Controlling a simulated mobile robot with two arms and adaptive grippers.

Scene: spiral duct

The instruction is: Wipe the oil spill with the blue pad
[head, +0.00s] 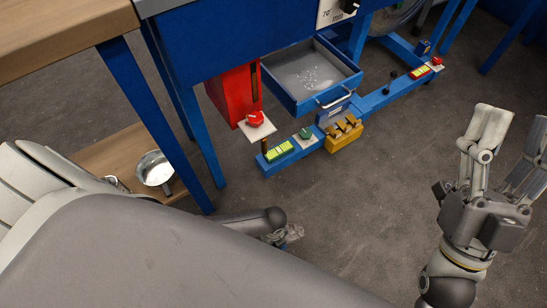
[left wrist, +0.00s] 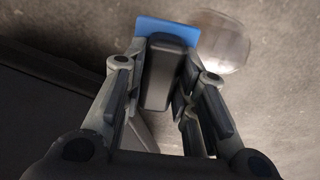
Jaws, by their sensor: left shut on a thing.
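The blue pad (left wrist: 167,31) shows at the top of the left wrist view, on the end of a dark block-shaped handle (left wrist: 161,75). My left gripper (left wrist: 160,82) is shut on this handle, with the pad beyond its fingertips. A pale, glossy, rounded patch (left wrist: 222,42) lies just right of the pad; it may be the oil spill, but I cannot tell for sure. Whether the pad touches the floor is unclear. In the head view my left arm hides most of the left gripper and the pad. My right gripper (head: 508,150) is open and empty at the right.
A blue machine frame has an open drawer (head: 312,78) with bright bits inside. A red box (head: 235,95) and a low blue rail (head: 291,152) stand by it. A metal bowl (head: 154,169) sits on a wooden shelf. The grey floor (head: 370,200) between my arms is clear.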

